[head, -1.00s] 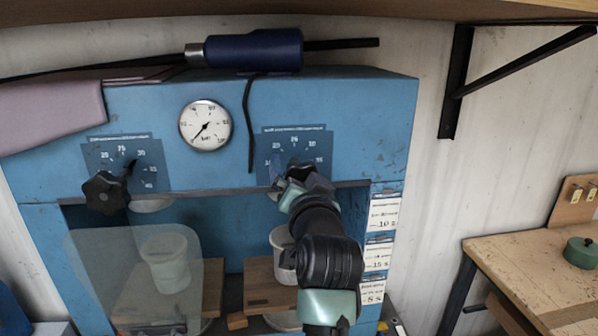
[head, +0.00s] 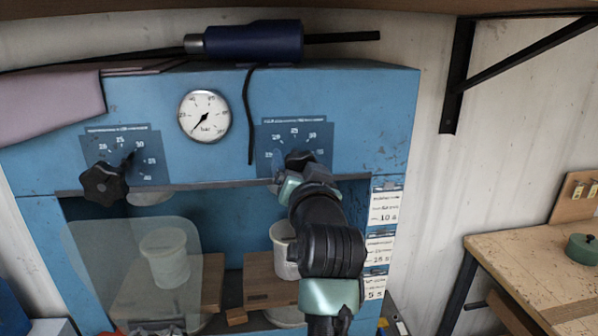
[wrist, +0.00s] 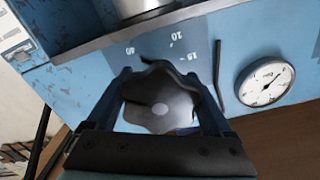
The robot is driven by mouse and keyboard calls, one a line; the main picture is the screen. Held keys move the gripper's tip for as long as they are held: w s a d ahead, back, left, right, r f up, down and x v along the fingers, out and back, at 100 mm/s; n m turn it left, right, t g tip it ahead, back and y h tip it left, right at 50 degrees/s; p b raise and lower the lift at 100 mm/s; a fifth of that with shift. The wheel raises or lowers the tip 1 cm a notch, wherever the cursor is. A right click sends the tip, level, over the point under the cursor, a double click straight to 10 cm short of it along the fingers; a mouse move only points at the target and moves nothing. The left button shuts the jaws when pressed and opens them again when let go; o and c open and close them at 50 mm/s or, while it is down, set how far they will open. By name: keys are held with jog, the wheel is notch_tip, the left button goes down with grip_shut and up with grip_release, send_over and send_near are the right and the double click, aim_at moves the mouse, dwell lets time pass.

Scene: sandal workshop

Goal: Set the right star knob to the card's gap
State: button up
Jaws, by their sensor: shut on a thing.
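The right star knob (head: 299,159) is black and lobed, in front of its blue scale plate (head: 319,138) on the press. The plate carries small numbers; some lie behind the knob and my gripper. My gripper (head: 297,174) is shut on this knob from below in the head view. In the wrist view the dark knob (wrist: 158,108) fills the space between the two fingers of my gripper (wrist: 160,100). Three white cards hang down the press's right post: an upper (head: 384,206), a middle (head: 379,250) and a lower card (head: 375,288). Their small print is hard to read.
The left star knob (head: 104,183) sits by its own scale plate. A round gauge (head: 205,116) is between the plates. A clear guard (head: 135,265) covers the left bay. A white cup (head: 285,250) stands behind my arm. A workbench (head: 540,270) is at right.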

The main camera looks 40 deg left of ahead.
jog(key=n+b, duration=0.4)
jog(key=shift+f, duration=0.15)
jog(key=n+b, duration=0.2)
jog(key=n, duration=0.2)
jog(key=shift+b, duration=0.3)
jog(key=n+b, duration=0.2)
jog(key=n, duration=0.2)
jog(key=shift+n, duration=0.3)
jog(key=shift+n+b, duration=1)
jog(key=shift+n, duration=0.8)
jog(key=shift+r, duration=0.2)
jog(key=o, duration=1.1)
